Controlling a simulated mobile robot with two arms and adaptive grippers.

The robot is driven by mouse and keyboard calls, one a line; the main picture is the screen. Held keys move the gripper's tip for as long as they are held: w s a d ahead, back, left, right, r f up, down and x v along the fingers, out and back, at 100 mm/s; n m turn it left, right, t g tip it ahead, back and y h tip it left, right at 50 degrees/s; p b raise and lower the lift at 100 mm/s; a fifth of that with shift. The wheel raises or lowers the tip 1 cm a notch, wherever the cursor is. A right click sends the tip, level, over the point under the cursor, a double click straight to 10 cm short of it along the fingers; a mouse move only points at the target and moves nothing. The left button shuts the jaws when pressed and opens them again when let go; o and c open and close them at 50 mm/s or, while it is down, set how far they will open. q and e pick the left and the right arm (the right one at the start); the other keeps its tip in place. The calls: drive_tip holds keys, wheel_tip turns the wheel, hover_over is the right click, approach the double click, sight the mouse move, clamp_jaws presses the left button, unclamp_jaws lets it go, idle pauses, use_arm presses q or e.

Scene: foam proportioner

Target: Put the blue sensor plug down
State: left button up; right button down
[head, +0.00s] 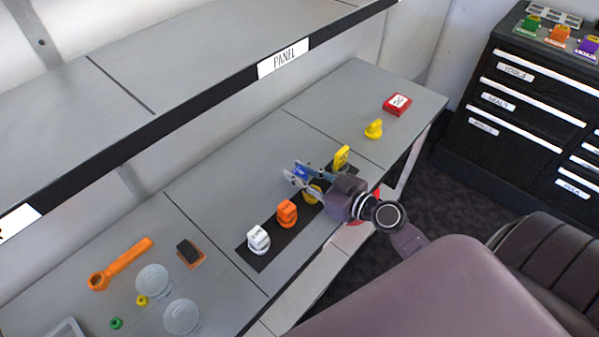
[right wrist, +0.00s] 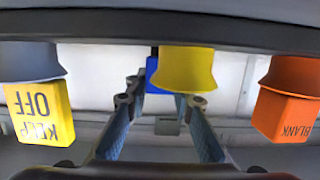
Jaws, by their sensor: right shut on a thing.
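The blue sensor plug (head: 299,172) is between the fingertips of my right gripper (head: 297,180), over the grey bench at the back edge of the black strip (head: 254,257). In the right wrist view, which looks upside down, the blue plug (right wrist: 152,75) shows between the two fingers, partly hidden by a yellow piece (right wrist: 187,72). My right gripper (right wrist: 160,102) is shut on the plug. I cannot tell whether the plug touches the bench. My left gripper is out of view.
The strip holds a white plug (head: 258,239), an orange "BLANK" plug (head: 287,213), a yellow piece (head: 312,193) under my gripper and a yellow "KEEP OFF" plug (head: 341,158). An orange wrench (head: 121,263) and clear cups (head: 152,281) lie left. Bare bench lies behind the strip.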

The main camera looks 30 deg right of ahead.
drive_tip(key=c, duration=1.7)
unclamp_jaws()
